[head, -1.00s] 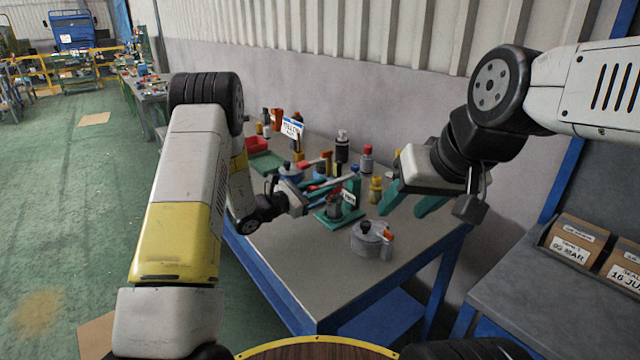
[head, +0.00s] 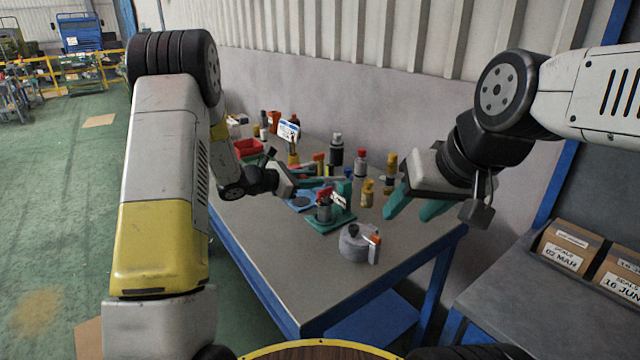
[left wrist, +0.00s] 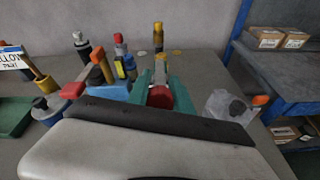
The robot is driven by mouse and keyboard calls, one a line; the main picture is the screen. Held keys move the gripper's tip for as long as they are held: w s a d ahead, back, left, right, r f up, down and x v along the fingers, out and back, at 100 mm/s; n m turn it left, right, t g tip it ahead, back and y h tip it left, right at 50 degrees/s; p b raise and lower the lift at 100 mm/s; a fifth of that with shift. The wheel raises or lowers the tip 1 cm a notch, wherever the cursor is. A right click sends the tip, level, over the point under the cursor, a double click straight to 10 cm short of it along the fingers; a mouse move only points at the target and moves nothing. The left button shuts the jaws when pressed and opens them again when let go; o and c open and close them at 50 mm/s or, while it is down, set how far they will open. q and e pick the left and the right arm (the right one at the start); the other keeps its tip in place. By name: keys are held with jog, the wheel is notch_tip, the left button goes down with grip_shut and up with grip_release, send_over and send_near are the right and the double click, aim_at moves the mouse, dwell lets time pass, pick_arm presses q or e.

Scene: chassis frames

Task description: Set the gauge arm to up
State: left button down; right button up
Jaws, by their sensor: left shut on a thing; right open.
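A device with a green base (head: 316,226), a grey round body (head: 324,213) and a green post (head: 345,190) with a white label stands mid-table. A red-ended arm (head: 324,193) shows above its body, apparently the gauge arm; its exact angle is hard to tell. My left gripper (head: 314,181) is shut on this red end. In the left wrist view the red end (left wrist: 160,97) sits between the green fingers, with a pale part beyond it. My right gripper (head: 415,204) is open and empty, above the table's right side.
A grey round unit with an orange-tipped lever (head: 357,244) stands to the front right. A yellow bottle (head: 367,193), a black bottle (head: 336,151) and a red-capped bottle (head: 360,163) stand behind. A red bin (head: 248,148) is at the back left.

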aim_at(327, 177)
pick_arm(q)
jog(key=r+y, duration=0.1)
jog(key=w+d+r+g+y, duration=0.1)
jog(key=r, duration=0.1)
jog(key=d+r+g+y, duration=0.1)
jog(key=shift+w+r+y, duration=0.3)
jog(key=shift+r, duration=0.1)
jog(key=shift+w+d+r, duration=0.15)
jog(key=shift+r, duration=0.15)
jog(key=shift+w+d+r+g+y, duration=0.35)
jog(key=shift+d+r+y, duration=0.05)
jog(key=shift+d+r, duration=0.15)
jog(key=shift+w+d+r+g+y, duration=0.35)
jog(key=shift+d+r+y, duration=0.05)
jog(key=shift+d, duration=0.15)
jog(key=shift+w+d+r, duration=0.35)
jog(key=shift+w+r, duration=0.05)
jog(key=shift+g+y, duration=0.5)
jog(key=shift+y, duration=0.1)
jog(key=w+d, duration=0.1)
jog(key=d, duration=0.1)
jog(key=w+d+r, duration=0.1)
jog(key=d, duration=0.1)
jog(key=shift+w, duration=0.3)
jog(key=shift+s+f, duration=0.1)
jog(key=shift+f, duration=0.2)
